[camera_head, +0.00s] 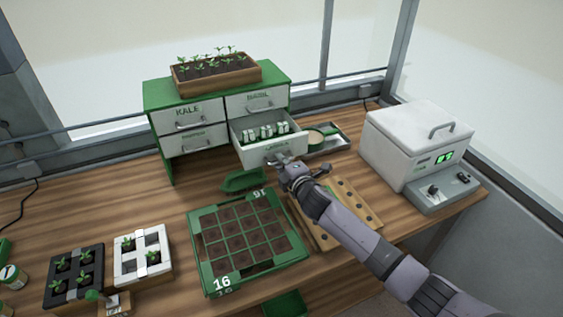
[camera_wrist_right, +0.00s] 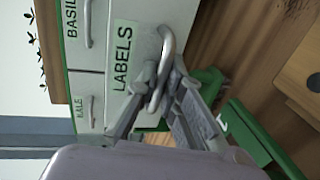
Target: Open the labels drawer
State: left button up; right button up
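The labels drawer (camera_head: 270,151) is the lower right drawer of a green-framed cabinet (camera_head: 160,125). It is pulled out, and several small white and green items (camera_head: 265,132) show inside it. In the right wrist view its white front reads LABELS (camera_wrist_right: 122,58) and carries a curved metal handle (camera_wrist_right: 166,50). My right gripper (camera_head: 284,161) is at this handle. In the right wrist view its fingertips (camera_wrist_right: 164,75) close in on the handle from both sides, and it looks shut on it. My left gripper is not in view.
The other drawers, including kale (camera_head: 188,115), are shut. A seedling planter (camera_head: 215,82) stands on top. A green seed tray (camera_head: 196,237) and a wooden board (camera_head: 358,207) lie in front. A white box machine (camera_head: 410,140) stands right. Small seedling trays (camera_head: 143,254) are front left.

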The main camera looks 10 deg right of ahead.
jog(key=shift+o, duration=0.6)
jog(key=shift+s, duration=0.1)
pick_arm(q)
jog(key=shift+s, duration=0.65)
pick_arm(e)
jog(key=v, duration=1.2)
